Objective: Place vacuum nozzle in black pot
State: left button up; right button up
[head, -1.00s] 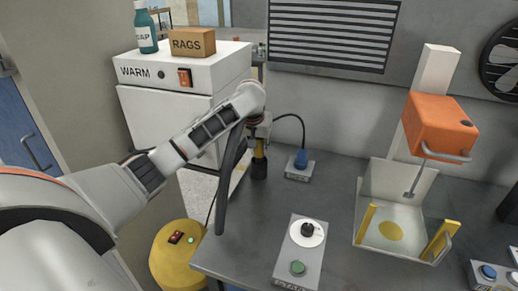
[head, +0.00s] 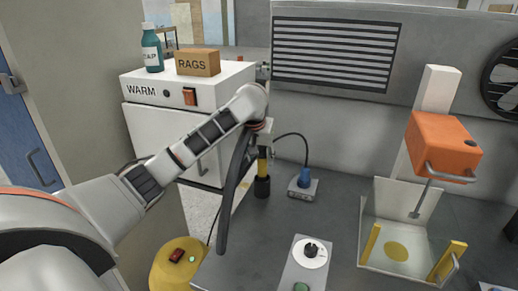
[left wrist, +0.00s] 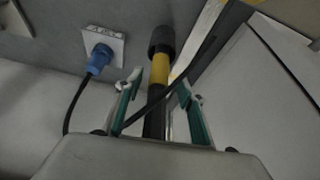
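The vacuum nozzle (head: 262,162), a black tube with a yellow band, stands about upright with its lower end at the black pot (head: 262,187) on the grey bench. In the left wrist view the nozzle's yellow band (left wrist: 160,69) runs straight to the dark pot (left wrist: 162,40); its tip is hidden there. My left gripper (head: 263,137) is above the pot at the nozzle's upper part. In the left wrist view its teal-padded fingers (left wrist: 160,88) are spread, with the nozzle between them and gaps at the sides. My right gripper is out of view.
A black hose (head: 231,195) hangs left of the nozzle toward the yellow vacuum body (head: 168,272). A blue plug (head: 304,178) with a cable stands right of the pot. A dial box (head: 311,252) is nearer. An orange-headed press (head: 442,145) stands right. The white WARM cabinet (head: 190,92) is behind left.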

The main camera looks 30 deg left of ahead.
pick_arm(q)
jog(key=v, duration=0.6)
jog(key=shift+r, duration=0.3)
jog(key=shift+s, duration=0.1)
